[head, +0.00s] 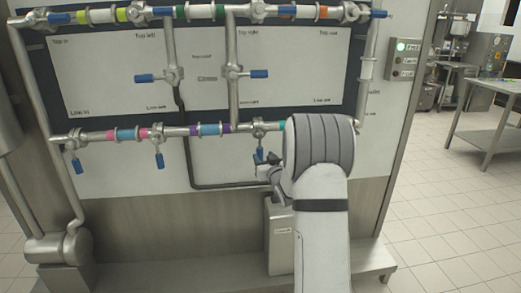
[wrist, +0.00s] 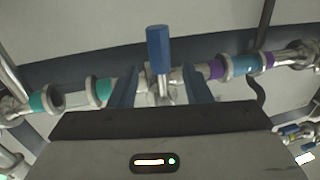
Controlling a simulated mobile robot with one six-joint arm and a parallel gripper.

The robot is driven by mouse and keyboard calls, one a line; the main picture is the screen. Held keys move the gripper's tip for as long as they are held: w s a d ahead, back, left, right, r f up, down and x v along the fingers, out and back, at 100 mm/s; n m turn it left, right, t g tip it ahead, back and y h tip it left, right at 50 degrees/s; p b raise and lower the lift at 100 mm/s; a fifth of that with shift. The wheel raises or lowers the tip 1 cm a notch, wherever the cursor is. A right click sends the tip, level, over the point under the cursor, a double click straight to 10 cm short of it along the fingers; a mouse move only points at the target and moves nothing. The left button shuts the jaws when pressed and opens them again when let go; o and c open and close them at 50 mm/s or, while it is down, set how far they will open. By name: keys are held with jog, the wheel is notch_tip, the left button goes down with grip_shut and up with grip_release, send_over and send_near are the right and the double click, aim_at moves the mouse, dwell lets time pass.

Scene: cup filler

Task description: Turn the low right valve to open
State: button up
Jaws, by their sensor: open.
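The low right valve (head: 258,126) sits on the lower pipe between a purple band on its left and a teal band on its right. Its blue handle (head: 259,154) hangs down, across the pipe. My gripper (head: 264,168) is at this handle in the head view, with my arm partly covering the area. In the wrist view, which appears upside down, the blue handle (wrist: 158,48) points up between the two fingers of my gripper (wrist: 160,82). The fingers are spread, with a visible gap on each side of the handle. I see no contact.
Two other lower valves have blue handles (head: 159,160) and (head: 78,166) hanging down. A vertical pipe (head: 233,95) rises above the low right valve. A dark hose (head: 215,186) runs below. A grey box (head: 280,235) stands under my gripper.

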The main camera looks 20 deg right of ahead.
aim_at(261, 153)
jog(key=w, duration=0.5)
jog(key=shift+w+d, duration=0.15)
jog(key=shift+d, duration=0.05)
grip_shut()
dwell(0.4)
